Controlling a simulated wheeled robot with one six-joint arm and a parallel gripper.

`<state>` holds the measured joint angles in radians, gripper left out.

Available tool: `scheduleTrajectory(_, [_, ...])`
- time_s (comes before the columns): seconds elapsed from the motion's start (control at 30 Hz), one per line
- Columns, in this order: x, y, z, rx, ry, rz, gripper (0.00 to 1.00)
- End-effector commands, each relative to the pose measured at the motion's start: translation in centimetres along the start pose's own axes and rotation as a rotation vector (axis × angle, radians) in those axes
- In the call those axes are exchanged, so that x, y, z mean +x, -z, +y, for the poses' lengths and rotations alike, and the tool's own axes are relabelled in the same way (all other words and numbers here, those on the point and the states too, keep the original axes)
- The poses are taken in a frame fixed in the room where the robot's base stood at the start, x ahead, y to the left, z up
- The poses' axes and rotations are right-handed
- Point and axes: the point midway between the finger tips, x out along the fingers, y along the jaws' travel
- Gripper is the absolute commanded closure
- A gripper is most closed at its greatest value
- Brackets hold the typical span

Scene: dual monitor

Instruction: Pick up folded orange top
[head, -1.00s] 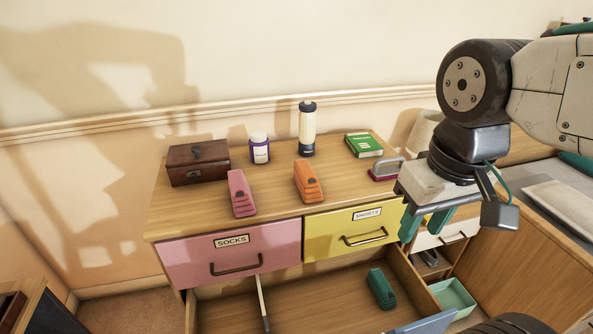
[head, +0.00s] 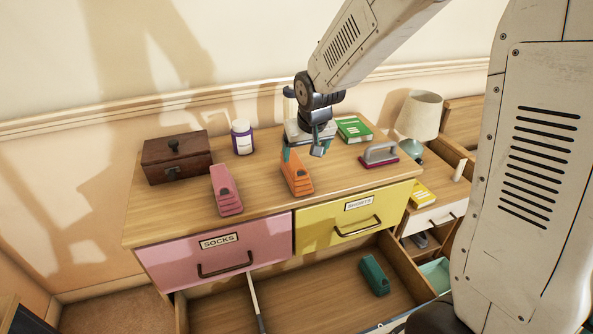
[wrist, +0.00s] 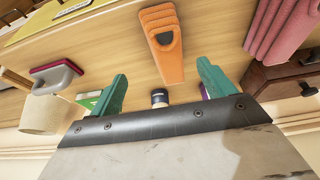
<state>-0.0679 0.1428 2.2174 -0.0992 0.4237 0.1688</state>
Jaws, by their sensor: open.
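The folded orange top (head: 296,173) lies on the dresser top, behind the yellow drawer. In the wrist view the orange top (wrist: 162,45) is ahead of the fingers, roughly between them and slightly left of the middle of the gap. My gripper (head: 303,150) is above the far end of the orange top in the head view and hides part of it. In the wrist view my gripper (wrist: 162,88) has its two teal fingers spread wide, with nothing held between them. I cannot tell the exact height of the fingers above the top.
A folded pink top (head: 226,190) lies to the left. A brown box (head: 176,157), a purple-labelled bottle (head: 242,137), a green book (head: 353,129) and a grey-handled brush-like item (head: 379,154) also stand on the dresser. A lower drawer (head: 330,285) is open, holding a green folded item (head: 374,276).

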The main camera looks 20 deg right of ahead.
Motion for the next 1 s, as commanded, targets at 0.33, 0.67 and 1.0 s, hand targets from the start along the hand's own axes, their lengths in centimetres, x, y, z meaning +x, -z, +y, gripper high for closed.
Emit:
scheduleTrajectory(0.33, [5.8,1.9,-0.7,0.002,0.01,0.03,0.18])
scheduleTrajectory(0.67, [10.0,2.1,-0.6,0.002,0.01,0.028,0.18])
scheduleTrajectory(1.0, [12.4,2.3,-0.6,0.002,0.011,0.032,0.18])
